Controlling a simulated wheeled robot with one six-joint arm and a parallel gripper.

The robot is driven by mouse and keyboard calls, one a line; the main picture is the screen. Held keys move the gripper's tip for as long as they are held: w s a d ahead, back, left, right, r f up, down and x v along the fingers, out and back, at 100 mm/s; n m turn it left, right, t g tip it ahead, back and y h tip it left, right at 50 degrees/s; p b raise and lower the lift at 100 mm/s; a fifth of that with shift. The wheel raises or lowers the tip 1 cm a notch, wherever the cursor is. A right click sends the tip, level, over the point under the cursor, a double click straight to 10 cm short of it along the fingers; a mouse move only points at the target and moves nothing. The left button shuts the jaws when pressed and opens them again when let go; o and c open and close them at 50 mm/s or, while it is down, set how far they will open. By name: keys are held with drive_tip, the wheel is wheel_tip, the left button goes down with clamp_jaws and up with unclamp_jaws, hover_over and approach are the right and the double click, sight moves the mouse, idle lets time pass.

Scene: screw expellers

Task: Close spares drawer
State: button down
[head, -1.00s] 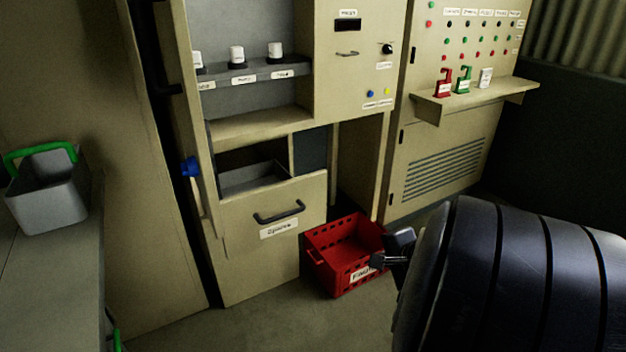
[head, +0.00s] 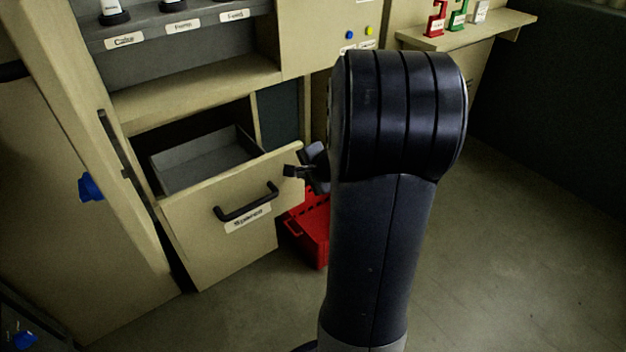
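The spares drawer (head: 185,228) is a beige front with a black bar handle (head: 246,203) and a label below it. It stands pulled out from the cabinet, and its grey inner box (head: 205,160) shows behind the front. My gripper (head: 290,171) is at the right end of the drawer front, near its top right corner. It is dark and small in the view, partly hidden by my arm. I cannot tell whether it touches the drawer front or whether its fingers are apart.
A red crate (head: 318,232) stands on the floor right of the drawer, partly behind my arm. A beige cabinet door with a blue knob (head: 91,187) stands open at left. A shelf (head: 470,30) with red and green tags is at upper right. Floor at right is clear.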

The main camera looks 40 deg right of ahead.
drive_tip(key=shift+w, duration=0.3)
